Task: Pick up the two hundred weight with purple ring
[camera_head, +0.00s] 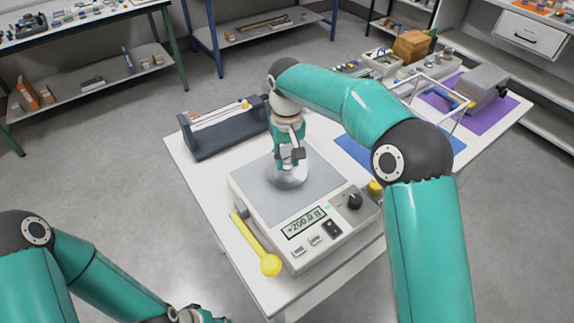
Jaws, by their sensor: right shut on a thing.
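A silvery rounded weight (286,176) is on the grey pan of the scale (253,181). The scale's display reads +200.0 g. My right gripper (289,157) points down from above and is shut on the top of the weight. The gripper hides the weight's upper part, and I cannot make out a purple ring. My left gripper (196,315) is only partly in view at the bottom edge, away from the table, and its fingers cannot be made out.
A yellow spoon-like tool (256,246) lies along the scale's left side. A dark grey tray (222,130) stands behind it. A blue mat (355,152), a wire frame (447,112) and a grey device (482,84) on a purple mat (492,112) are to the right.

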